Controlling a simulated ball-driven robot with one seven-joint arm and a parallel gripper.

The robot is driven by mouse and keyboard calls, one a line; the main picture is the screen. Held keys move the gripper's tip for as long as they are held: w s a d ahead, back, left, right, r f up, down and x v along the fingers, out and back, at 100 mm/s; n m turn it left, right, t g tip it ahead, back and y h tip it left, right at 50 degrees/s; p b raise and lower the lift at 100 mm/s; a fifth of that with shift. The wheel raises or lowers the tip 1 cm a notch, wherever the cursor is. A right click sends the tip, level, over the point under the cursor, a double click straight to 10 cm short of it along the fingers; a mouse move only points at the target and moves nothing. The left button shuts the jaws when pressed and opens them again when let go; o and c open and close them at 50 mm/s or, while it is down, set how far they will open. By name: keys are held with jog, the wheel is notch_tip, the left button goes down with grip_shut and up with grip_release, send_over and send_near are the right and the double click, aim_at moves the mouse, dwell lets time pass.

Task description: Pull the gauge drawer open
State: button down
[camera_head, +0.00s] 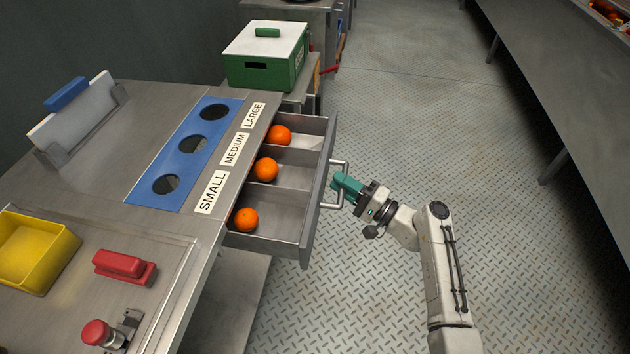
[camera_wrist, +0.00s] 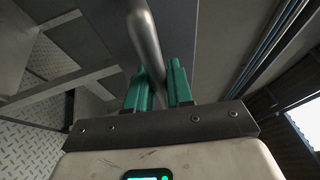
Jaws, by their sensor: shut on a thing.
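The gauge drawer (camera_head: 318,190) stands out from the metal bench in the head view, with its inside showing. It has three compartments, and one orange lies in each: the far orange (camera_head: 280,135), the middle orange (camera_head: 266,169) and the near orange (camera_head: 246,219). A bar handle (camera_head: 341,165) is on its front. My gripper (camera_head: 342,186) is at the handle, with its green fingers shut around the bar. In the wrist view the handle bar (camera_wrist: 145,40) runs down between the two green fingers (camera_wrist: 160,88).
A blue gauge plate (camera_head: 185,160) with three holes lies on the bench beside the SMALL, MEDIUM and LARGE labels. A green box (camera_head: 265,72) stands behind the drawer. A yellow tray (camera_head: 35,255) and red button (camera_head: 96,332) are at the near left. Open floor lies right of the drawer.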

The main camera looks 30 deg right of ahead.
jog(key=shift+s+d+f, duration=0.1)
jog(key=shift+s+d, duration=1.85)
jog(key=c, duration=1.1)
grip_release()
jog(key=shift+b, duration=0.3)
jog(key=b+v, duration=0.1)
jog(key=v, duration=0.9)
jog(key=shift+s+d, duration=0.2)
jog(key=shift+s, duration=0.15)
